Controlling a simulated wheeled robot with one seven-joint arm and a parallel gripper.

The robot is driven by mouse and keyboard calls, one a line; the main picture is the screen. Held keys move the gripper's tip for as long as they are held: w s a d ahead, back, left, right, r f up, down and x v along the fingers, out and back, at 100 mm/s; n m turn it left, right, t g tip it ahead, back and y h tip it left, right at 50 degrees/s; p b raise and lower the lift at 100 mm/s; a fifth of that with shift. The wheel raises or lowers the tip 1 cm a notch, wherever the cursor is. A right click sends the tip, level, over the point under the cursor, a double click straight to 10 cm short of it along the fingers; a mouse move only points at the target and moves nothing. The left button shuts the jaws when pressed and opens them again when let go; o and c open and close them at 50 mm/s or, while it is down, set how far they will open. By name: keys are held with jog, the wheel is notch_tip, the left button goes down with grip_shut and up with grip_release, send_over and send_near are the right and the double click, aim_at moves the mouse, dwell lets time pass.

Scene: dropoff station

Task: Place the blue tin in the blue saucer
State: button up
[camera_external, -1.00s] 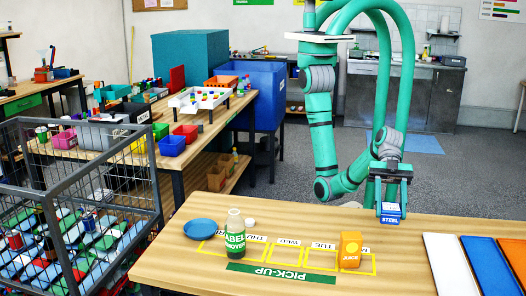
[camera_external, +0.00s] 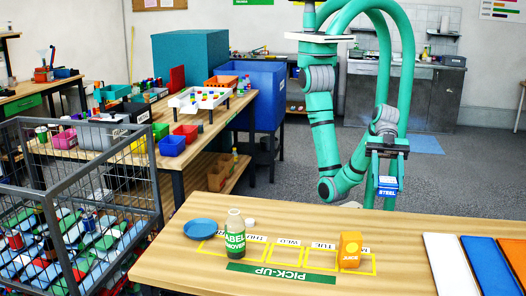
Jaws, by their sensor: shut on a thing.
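The blue tin (camera_external: 387,187), with a white label reading "STEEL", hangs in the air beyond the table's far edge at the right. My gripper (camera_external: 387,172) is shut on the tin from above and holds it upright. The blue saucer (camera_external: 201,228) lies on the table at the left and looks empty. My gripper and the tin are well to the right of the saucer and above table height.
A bottle with a green label (camera_external: 235,236) stands just right of the saucer, with a small white cap (camera_external: 250,222) by it. An orange juice carton (camera_external: 349,250) stands in a yellow-marked square. White, blue and orange trays lie at the right. The table's right middle is clear.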

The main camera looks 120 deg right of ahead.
jog(key=w+d+m+t+h, duration=0.1)
jog(key=w+d, duration=0.1)
jog(key=w, duration=0.5)
jog(key=w+d+m+t+h, duration=0.1)
jog(key=w+d, duration=0.2)
jog(key=w, duration=0.4)
jog(key=m+t+h, duration=0.2)
jog(key=m+h, duration=0.5)
send_over(201, 231)
notch_tip(201, 231, down, 12)
jog(key=shift+d+f, duration=0.1)
jog(key=shift+f, duration=2.3)
jog(key=shift+f, duration=0.15)
jog(key=o, duration=1.3)
jog(key=shift+c, duration=0.2)
